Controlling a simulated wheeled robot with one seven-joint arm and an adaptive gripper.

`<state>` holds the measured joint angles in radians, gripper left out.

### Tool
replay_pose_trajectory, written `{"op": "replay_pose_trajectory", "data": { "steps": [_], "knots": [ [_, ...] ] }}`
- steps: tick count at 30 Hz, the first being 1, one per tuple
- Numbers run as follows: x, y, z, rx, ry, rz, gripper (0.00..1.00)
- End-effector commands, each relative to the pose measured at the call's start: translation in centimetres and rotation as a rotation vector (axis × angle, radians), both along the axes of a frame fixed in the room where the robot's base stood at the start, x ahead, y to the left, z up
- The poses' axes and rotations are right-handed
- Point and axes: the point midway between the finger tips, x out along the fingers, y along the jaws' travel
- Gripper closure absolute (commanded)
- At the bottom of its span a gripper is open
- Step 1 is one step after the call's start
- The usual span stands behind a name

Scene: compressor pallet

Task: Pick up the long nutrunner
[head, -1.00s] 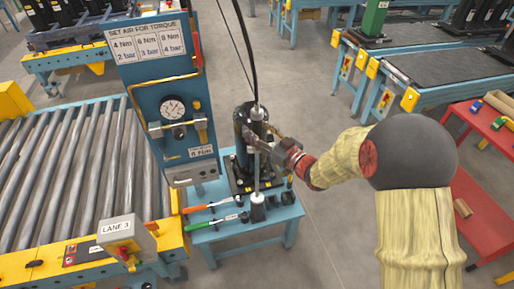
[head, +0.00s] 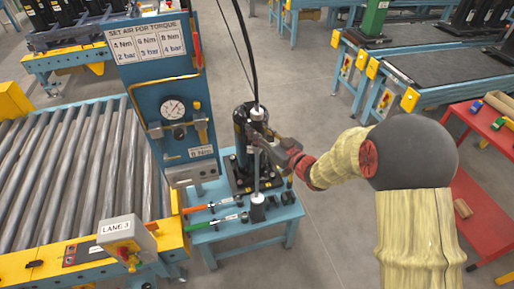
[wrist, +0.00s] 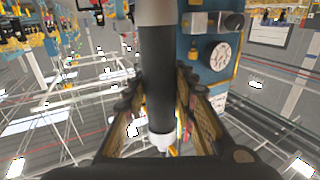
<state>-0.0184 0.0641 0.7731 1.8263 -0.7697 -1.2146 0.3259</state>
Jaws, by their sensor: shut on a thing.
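The long nutrunner (head: 257,113) stands upright at the side table, its thin shaft running down to a dark socket end near the tabletop. A black hose rises from its top. My gripper (head: 263,142) reaches in from the right and is shut on its body. In the wrist view the nutrunner's dark body (wrist: 160,75) lies between the two jaws, with a grey section at the top of the picture and a white ring below. I cannot tell whether its lower end touches anything.
A black cylindrical unit (head: 241,120) stands close behind the nutrunner on the blue side table (head: 230,233). Orange- and green-handled tools lie on the table's left. The blue gauge panel (head: 150,75) and roller conveyor (head: 60,175) are to the left.

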Motion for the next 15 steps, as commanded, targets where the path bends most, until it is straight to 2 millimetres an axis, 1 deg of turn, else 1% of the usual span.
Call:
{"op": "replay_pose_trajectory", "data": {
  "steps": [11, 12, 15],
  "knots": [
    [0.01, -0.02, 0.0, 0.0, 0.0, 0.0, 1.0],
    [0.13, -0.01, 0.43, 0.002, -0.009, 0.0, 1.0],
    [0.13, -0.01, 0.42, 0.002, -0.008, 0.0, 1.0]
  ]
}}
